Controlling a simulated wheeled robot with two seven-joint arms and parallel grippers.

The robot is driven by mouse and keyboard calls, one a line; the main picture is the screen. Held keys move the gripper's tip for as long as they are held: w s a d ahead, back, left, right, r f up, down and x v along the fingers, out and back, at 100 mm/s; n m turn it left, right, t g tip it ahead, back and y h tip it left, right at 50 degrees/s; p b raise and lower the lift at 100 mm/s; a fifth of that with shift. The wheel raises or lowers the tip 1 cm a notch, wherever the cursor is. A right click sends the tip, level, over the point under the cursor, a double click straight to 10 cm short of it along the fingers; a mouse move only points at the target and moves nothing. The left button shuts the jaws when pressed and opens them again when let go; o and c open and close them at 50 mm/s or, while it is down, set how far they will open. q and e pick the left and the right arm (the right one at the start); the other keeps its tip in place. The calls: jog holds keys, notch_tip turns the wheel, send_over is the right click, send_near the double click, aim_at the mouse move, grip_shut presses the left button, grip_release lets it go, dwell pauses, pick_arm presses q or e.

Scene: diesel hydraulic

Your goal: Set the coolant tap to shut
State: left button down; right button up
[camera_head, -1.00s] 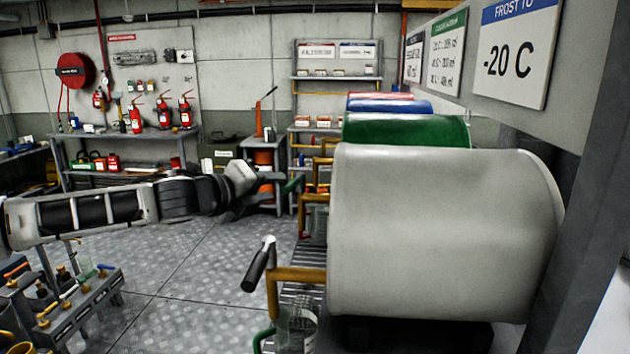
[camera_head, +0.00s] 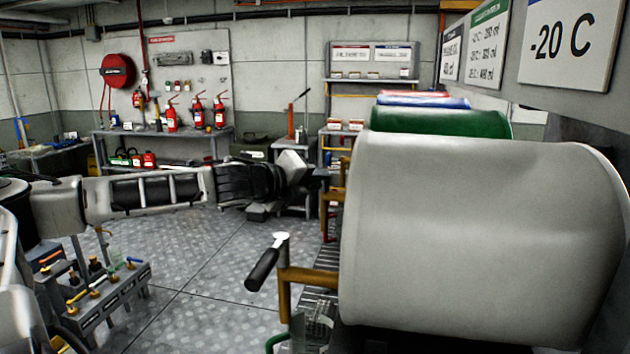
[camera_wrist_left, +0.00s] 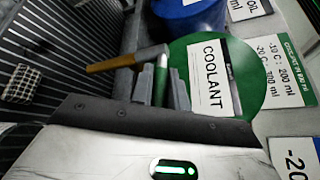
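The coolant drum is green (camera_head: 440,122), behind the large white drum in the head view. In the left wrist view its green end (camera_wrist_left: 255,70) carries a white COOLANT label (camera_wrist_left: 212,75). A brass tap pipe (camera_wrist_left: 125,61) comes out beside it, with a green tap handle (camera_wrist_left: 161,80) at its end. My left gripper (camera_wrist_left: 163,83) has its fingers on either side of this handle; whether they press on it is unclear. In the head view the left gripper (camera_head: 318,176) is beside the taps and hides the coolant handle. My right gripper is not in view.
The white drum (camera_head: 480,235) stands nearest, with a brass pipe and black-gripped lever (camera_head: 264,266) jutting left. A blue drum (camera_wrist_left: 190,12) lies beyond the coolant drum. Floor between is clear.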

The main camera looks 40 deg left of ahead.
pick_arm(q)
jog(key=shift+f+b, duration=0.35)
jog(key=shift+b, duration=0.85)
jog(key=shift+d+f+n+y+b, duration=0.15)
jog(key=shift+n+y+b, duration=0.15)
jog(key=shift+y+b, duration=0.35)
jog(key=shift+w+d+r+n+y+b, duration=0.15)
jog(key=shift+n+y+b, duration=0.15)
jog(key=shift+b, duration=0.35)
jog(key=shift+s+d+r+n+y+b, duration=0.1)
jog(key=shift+n+y+b, duration=0.15)
jog(key=shift+b, duration=0.35)
jog(key=shift+w+y, duration=0.1)
jog(key=shift+y, duration=0.2)
jog(key=shift+r+n, duration=0.25)
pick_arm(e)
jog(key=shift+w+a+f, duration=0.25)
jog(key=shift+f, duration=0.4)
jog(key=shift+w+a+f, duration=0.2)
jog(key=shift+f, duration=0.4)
pick_arm(q)
jog(key=c, duration=1.4)
grip_release()
jog(key=shift+o, duration=0.2)
